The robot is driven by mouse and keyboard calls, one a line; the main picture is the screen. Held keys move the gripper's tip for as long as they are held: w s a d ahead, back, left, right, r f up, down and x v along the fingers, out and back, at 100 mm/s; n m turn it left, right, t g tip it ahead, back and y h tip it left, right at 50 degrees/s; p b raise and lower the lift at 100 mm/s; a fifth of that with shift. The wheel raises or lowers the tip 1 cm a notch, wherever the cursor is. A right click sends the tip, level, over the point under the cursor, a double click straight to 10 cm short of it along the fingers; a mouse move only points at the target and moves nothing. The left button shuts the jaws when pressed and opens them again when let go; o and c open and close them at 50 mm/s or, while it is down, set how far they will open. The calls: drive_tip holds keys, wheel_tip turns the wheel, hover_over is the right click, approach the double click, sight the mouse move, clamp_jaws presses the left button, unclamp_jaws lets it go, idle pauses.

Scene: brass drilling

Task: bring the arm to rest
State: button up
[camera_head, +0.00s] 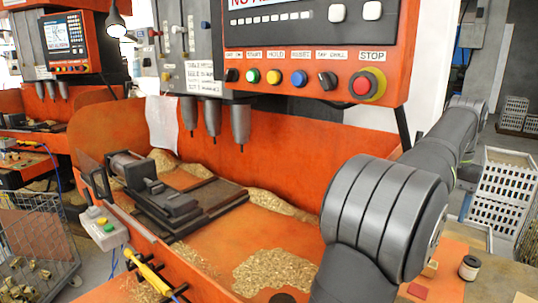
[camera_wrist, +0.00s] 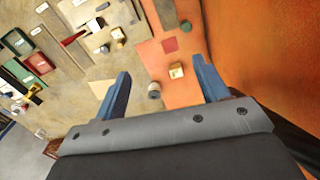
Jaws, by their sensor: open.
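My arm (camera_head: 385,215) reaches across the right side of the head view, in front of the orange drilling machine. My gripper (camera_wrist: 160,88) shows in the wrist view with its two blue fingers wide apart and nothing between them in their grip. It looks down on a tabletop from above. My gripper's fingers do not show in the head view.
The orange machine (camera_head: 285,165) has a vise (camera_head: 165,195), metal chips (camera_head: 275,272) and hanging spindles (camera_head: 240,125). A red stop button (camera_head: 362,86) is on its panel. White crates (camera_head: 503,190) stand at right. Tools and boxes (camera_wrist: 38,62) lie on the table at left in the wrist view.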

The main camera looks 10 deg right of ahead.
drive_tip(key=s+a+r, duration=0.4)
drive_tip(key=a+r, duration=0.1)
drive_tip(key=a, duration=0.3)
drive_tip(key=s+a+r+m, duration=0.1)
drive_tip(key=s+a+r, duration=0.2)
drive_tip(key=a, duration=0.4)
drive_tip(key=shift+s+a+r, duration=0.35)
drive_tip(key=shift+r, duration=0.55)
